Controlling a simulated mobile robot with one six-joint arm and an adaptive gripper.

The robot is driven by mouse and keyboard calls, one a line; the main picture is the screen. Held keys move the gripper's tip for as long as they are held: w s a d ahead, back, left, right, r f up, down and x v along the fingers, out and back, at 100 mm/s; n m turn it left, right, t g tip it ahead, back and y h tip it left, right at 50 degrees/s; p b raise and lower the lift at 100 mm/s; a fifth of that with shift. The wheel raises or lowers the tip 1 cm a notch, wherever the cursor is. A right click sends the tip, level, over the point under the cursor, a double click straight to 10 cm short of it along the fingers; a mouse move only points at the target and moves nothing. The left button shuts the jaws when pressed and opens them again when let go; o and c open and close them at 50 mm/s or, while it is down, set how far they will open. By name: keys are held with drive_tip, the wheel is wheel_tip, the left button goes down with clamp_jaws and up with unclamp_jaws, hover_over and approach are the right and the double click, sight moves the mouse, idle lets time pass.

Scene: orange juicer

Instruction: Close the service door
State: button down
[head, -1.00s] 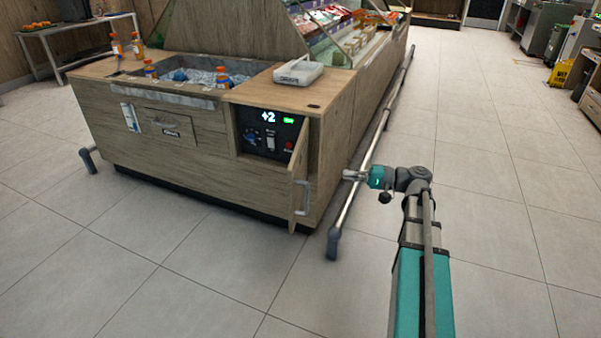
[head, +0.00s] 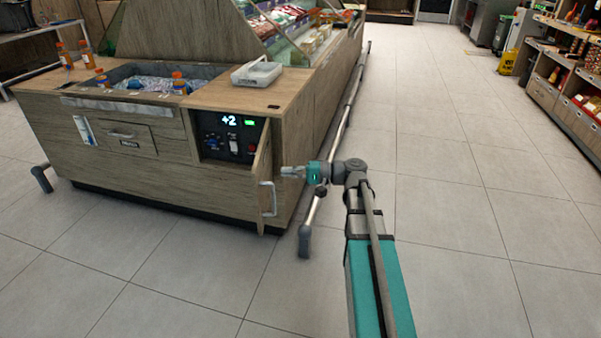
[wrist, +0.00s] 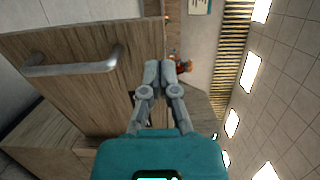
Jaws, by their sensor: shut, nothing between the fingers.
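The service door (head: 262,165) is a wooden panel with a grey bar handle (head: 268,198), on the front of the wooden counter (head: 150,178). It stands open, swung outward at the right of a recess with a dark control panel (head: 228,140). My gripper (head: 284,171) is shut and empty, just right of the door at about the height of its upper half. In the wrist view the door (wrist: 85,85) fills the left with its handle (wrist: 75,64). My shut fingertips (wrist: 161,68) overlap the door's edge there; I cannot tell whether they touch it.
A grey metal rail (head: 325,180) runs along the counter's right side near the floor, under my arm. A white device (head: 256,75) sits on the counter top by an ice bin with orange bottles. The tiled floor to the right (head: 450,180) is clear.

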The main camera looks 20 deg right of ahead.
sight(256, 171)
drive_tip(key=shift+x, duration=3.35)
